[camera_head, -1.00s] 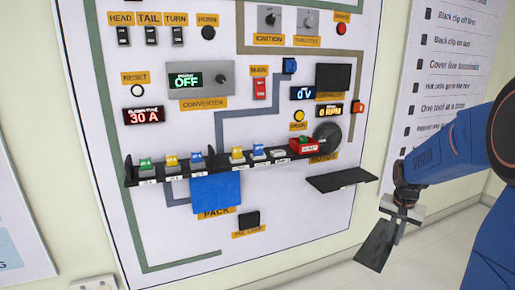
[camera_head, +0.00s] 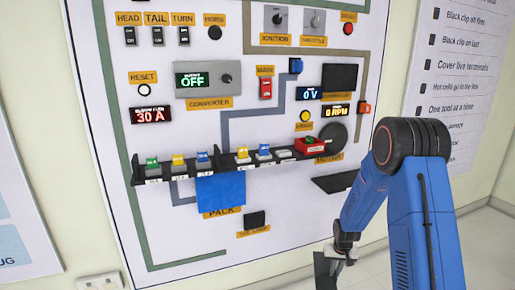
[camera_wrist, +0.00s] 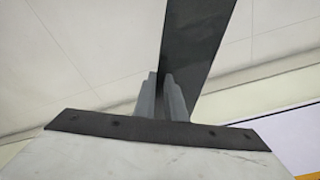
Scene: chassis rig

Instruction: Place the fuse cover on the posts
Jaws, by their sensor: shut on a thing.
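My gripper (camera_head: 340,256) is low in front of the board, right of its bottom middle. It is shut on a flat dark grey plate, which I take to be the fuse cover (camera_head: 323,270). In the wrist view the cover (camera_wrist: 203,45) is a long dark strip, extending away from between the two grey fingers of my gripper (camera_wrist: 162,95). In the head view the cover hangs down, apart from the board, its lower end cut off by the frame edge. I cannot make out the posts for certain in either view.
The white board (camera_head: 300,215) carries switches, displays and a black shelf (camera_head: 225,170) with several coloured blocks. A second dark ledge (camera_head: 333,183) is partly hidden by my arm. A checklist sign (camera_head: 455,80) is at right; the pale floor below is clear.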

